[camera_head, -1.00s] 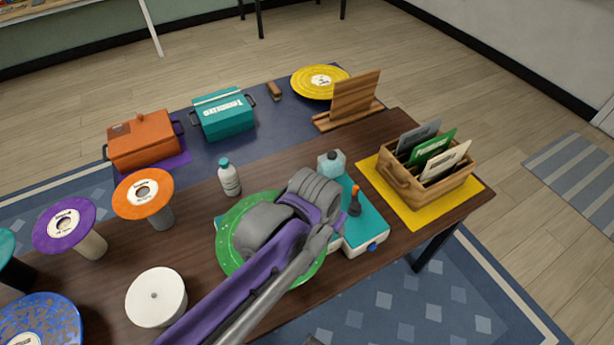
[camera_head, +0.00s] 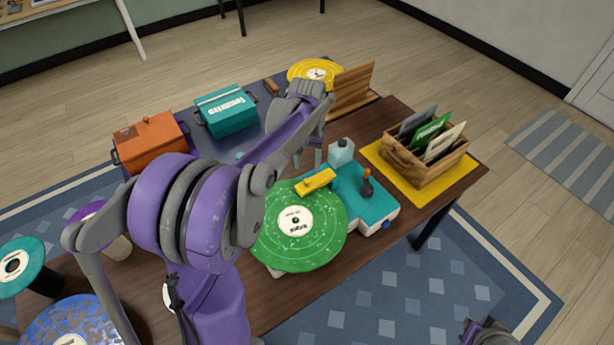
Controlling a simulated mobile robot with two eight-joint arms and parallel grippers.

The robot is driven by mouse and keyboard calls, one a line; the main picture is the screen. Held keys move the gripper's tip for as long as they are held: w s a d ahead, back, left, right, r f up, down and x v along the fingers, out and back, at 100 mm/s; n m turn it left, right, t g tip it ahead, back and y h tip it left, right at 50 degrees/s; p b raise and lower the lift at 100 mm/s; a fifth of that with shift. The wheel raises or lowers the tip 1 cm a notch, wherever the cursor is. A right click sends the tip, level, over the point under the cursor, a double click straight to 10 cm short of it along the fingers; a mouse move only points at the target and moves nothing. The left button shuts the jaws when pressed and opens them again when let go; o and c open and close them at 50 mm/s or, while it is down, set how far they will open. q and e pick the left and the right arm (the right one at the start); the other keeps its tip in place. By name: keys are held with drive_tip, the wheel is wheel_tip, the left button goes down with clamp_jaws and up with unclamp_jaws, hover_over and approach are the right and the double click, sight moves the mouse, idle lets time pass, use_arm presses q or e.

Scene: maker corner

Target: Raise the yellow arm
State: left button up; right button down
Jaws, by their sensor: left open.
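The yellow arm (camera_head: 315,182) is a short bar on the teal record player (camera_head: 372,205), at the upper right edge of the green record (camera_head: 275,238). I cannot tell whether it touches the record. An orange-topped lever (camera_head: 367,176) stands to its right. My left gripper (camera_head: 318,150) is open, pointing down just behind the yellow arm in the picture and apart from it. My left arm hides part of the table's left side. A small part of my right arm (camera_head: 487,333) shows at the bottom right edge; its jaws cannot be made out.
A teal bottle (camera_head: 341,151) stands close to the right of my left gripper. A wooden crate with cards (camera_head: 427,178) is on a yellow mat at right. A wooden stand (camera_head: 352,92), yellow record (camera_head: 316,72), teal box (camera_head: 227,114) and orange box (camera_head: 150,146) are behind.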

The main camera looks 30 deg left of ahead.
sight(307, 180)
use_arm(q)
wheel_tip(307, 180, down, 7)
drive_tip(key=shift+r, duration=0.2)
drive_tip(key=shift+s, duration=0.1)
clamp_jaws()
idle(1.4)
